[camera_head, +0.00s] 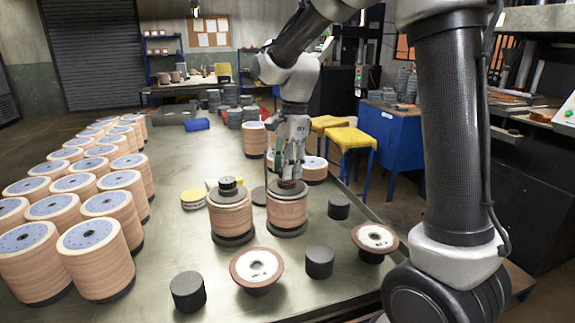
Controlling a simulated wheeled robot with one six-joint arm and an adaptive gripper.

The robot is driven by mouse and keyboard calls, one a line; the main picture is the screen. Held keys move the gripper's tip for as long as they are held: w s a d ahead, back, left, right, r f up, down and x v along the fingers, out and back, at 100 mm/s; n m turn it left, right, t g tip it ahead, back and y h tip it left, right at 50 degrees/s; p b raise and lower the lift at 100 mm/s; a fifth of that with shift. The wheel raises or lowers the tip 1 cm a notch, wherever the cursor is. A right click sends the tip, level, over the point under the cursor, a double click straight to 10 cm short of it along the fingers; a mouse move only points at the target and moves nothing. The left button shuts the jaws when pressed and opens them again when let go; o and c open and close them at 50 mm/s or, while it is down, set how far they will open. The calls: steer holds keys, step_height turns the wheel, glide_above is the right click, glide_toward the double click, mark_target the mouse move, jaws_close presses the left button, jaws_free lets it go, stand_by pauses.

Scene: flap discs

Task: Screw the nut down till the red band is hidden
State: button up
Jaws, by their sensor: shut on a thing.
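My gripper (288,172) points down over the right one of two disc stacks in the middle of the table. It is shut on the nut (288,184), a dark reddish-brown piece at the top of that stack (287,209). The fingers hide much of the nut. I cannot make out the red band clearly. The left stack (231,214) stands close beside it, with a dark stepped nut (228,187) on its top and no gripper on it.
Rows of disc stacks (98,262) fill the table's left side. Black cylinders (187,291) and two flanged brown pieces (257,268) lie in front. The table's front middle has some free room.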

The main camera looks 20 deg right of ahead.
steer(key=o, duration=1.1)
steer(key=r, duration=0.4)
steer(key=d+r, duration=0.1)
steer(key=r, duration=0.7)
steer(key=shift+w+d, duration=0.1)
steer(key=shift+d, duration=0.1)
steer(key=shift+f, duration=0.15)
steer(key=shift+c, duration=1.3)
steer(key=f, duration=0.1)
steer(key=a+f+m+h, duration=0.1)
steer(key=f+m, duration=0.1)
steer(key=shift+a+f, duration=0.3)
steer(key=shift+f, duration=4.4)
